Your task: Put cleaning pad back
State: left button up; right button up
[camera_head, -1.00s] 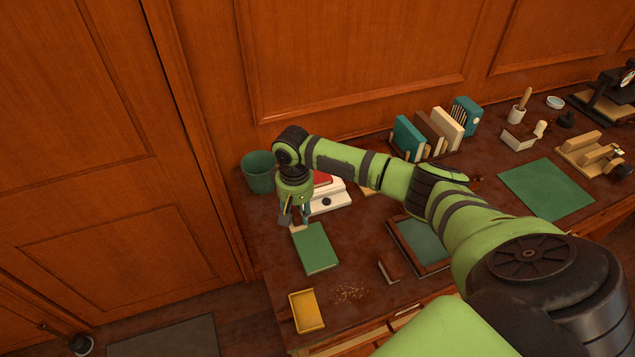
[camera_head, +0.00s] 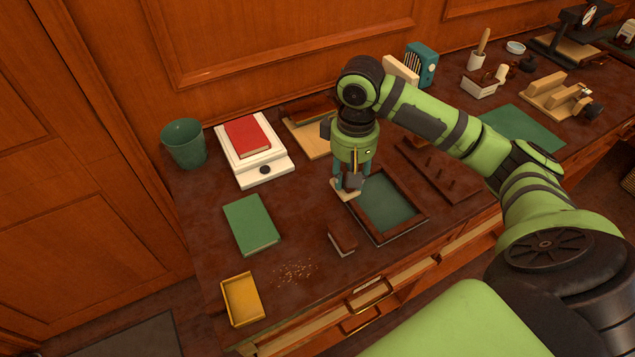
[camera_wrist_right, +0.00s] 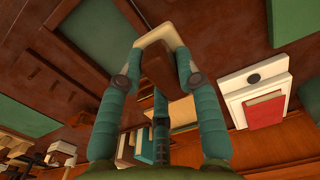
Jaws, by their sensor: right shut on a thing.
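My right gripper (camera_head: 350,182) is shut on the cleaning pad (camera_head: 345,190), a cream piece with a dark brown grip. In the right wrist view the pad (camera_wrist_right: 158,38) sits at the tips of the teal fingers, its brown grip between them. The gripper is at the left rim of a dark wooden tray with a green base (camera_head: 415,213); whether the pad touches the table or tray rim, I cannot tell. My left gripper is not in view.
A green book (camera_head: 251,225), yellow tray (camera_head: 242,299), crumbs (camera_head: 294,272) and small brown block (camera_head: 341,240) lie left and front. A white scale (camera_head: 225,150) carrying a red book (camera_head: 248,138), a green bin (camera_head: 184,144) and a wooden board (camera_head: 305,138) stand behind.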

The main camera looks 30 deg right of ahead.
jog(key=w+a+f, duration=0.1)
jog(key=w+f, duration=0.1)
jog(key=w, duration=0.1)
jog(key=w+a+f+p, duration=0.1)
jog(key=w+a+f, duration=0.1)
jog(key=w, duration=0.1)
jog(key=w+a+f, duration=0.1)
jog(key=w, duration=0.2)
jog(key=shift+a+f+p, duration=0.35)
jog(key=shift+f, duration=0.05)
jog(key=shift+w+a+f, duration=0.1)
jog(key=shift+w+f, duration=0.05)
jog(key=shift+w, duration=0.1)
jog(key=shift+f, duration=0.2)
notch_tip(320, 180, down, 3)
jog(key=shift+f+p, duration=0.15)
jog(key=shift+p, duration=0.4)
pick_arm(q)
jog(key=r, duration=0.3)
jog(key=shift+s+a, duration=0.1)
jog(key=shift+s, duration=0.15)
pick_arm(e)
jog(key=shift+f, duration=0.2)
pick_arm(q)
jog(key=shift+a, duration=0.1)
pick_arm(e)
jog(key=shift+f, duration=0.15)
jog(key=o, duration=1)
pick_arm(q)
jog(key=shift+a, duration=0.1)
